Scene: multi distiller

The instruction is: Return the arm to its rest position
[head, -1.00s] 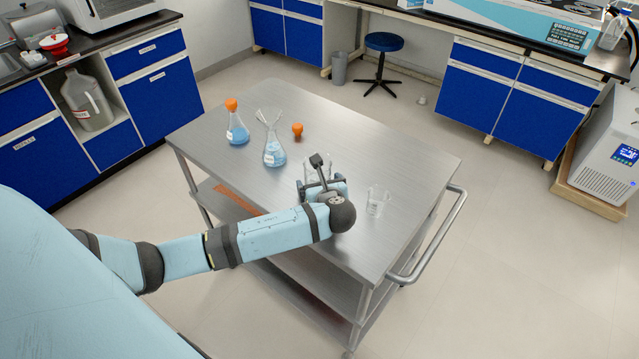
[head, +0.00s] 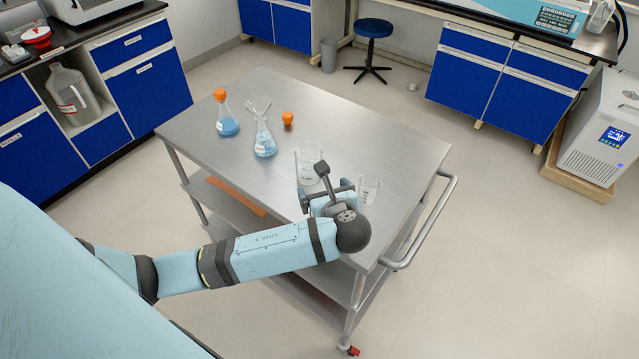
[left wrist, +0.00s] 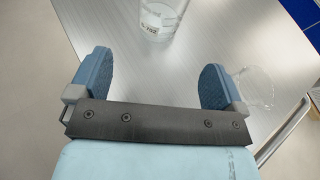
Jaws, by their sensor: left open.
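My left arm reaches in from the left in the head view, over the front edge of the steel cart (head: 400,165). My left gripper (head: 325,190) is near the cart's front right part, just in front of a glass beaker (head: 309,165). In the left wrist view the two blue fingers (left wrist: 152,78) stand wide apart with nothing between them. The beaker (left wrist: 160,20) lies beyond the fingertips, apart from them. A smaller beaker (head: 370,188) stands right of the gripper and shows faintly by the right finger in the left wrist view (left wrist: 254,86). My right gripper is not in view.
Two flasks with blue liquid, one orange-capped (head: 227,120) and one open (head: 264,140), stand on the cart's far left part. A loose orange stopper (head: 288,119) lies nearby. The cart's handle (head: 425,225) is at right. A blue stool (head: 373,45) stands behind on open floor.

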